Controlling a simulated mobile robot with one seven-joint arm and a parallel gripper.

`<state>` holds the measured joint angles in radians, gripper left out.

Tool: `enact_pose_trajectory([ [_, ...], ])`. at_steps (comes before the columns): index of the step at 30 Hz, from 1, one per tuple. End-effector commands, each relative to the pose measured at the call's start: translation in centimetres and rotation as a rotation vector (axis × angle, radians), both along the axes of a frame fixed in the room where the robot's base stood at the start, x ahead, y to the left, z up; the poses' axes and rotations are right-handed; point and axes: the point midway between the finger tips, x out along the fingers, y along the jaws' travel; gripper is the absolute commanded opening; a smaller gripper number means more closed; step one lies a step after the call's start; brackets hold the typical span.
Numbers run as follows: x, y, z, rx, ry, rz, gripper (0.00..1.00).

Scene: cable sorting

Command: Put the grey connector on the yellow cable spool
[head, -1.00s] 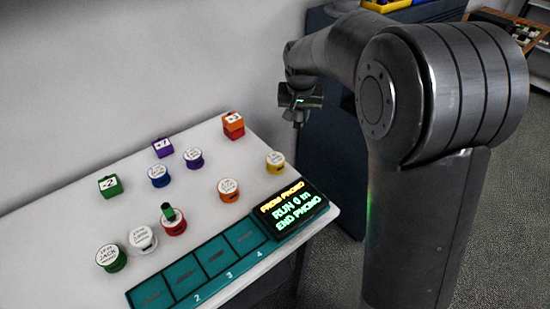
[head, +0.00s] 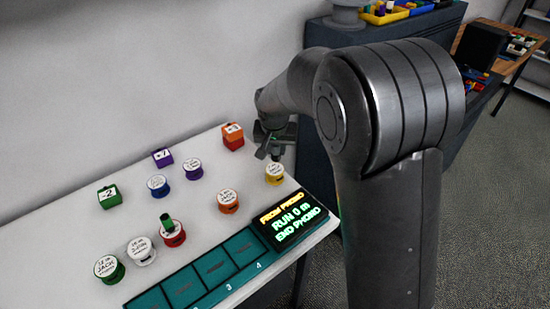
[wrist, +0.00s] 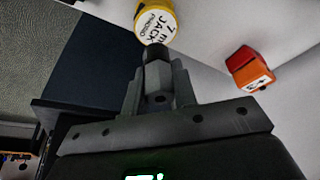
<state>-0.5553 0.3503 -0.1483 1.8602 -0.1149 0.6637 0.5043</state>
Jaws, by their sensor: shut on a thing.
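The yellow cable spool (head: 275,174) stands upright at the right end of the white table, white label up. It also shows at the top of the wrist view (wrist: 141,26). My gripper (head: 272,152) is just behind and above the spool in the head view. In the wrist view my gripper (wrist: 157,78) is shut on the grey connector (wrist: 155,53), a small dark cylinder whose end sticks out past the fingertips. The connector's end overlaps the spool's label edge there; I cannot tell whether they touch. In the head view the connector is too small to make out.
An orange-red block (head: 233,136) stands near the yellow spool. An orange spool (head: 228,201) and several other spools stand to the left; the red spool (head: 173,234) bears a green connector (head: 167,223). A teal numbered tray (head: 215,267) and a lit display (head: 290,221) line the front edge.

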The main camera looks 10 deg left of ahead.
Motion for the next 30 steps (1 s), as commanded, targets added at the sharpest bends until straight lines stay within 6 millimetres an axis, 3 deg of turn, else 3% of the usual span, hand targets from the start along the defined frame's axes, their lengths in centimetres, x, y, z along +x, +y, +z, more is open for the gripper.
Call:
enact_pose_trajectory([
  [5, 0.1, 0.3, -1.0, -0.001, 0.001, 0.0, 0.02],
  [12, 0.0, 0.3, -4.2, -0.001, 0.001, 0.0, 0.02],
  [23, 0.1, 0.3, -4.5, 0.0, 0.0, 0.0, 0.02],
  [24, 0.1, 0.3, -4.5, 0.0, -0.001, 0.0, 0.28],
  [30, 0.1, 0.3, -4.5, 0.0, -0.001, 0.0, 0.45],
])
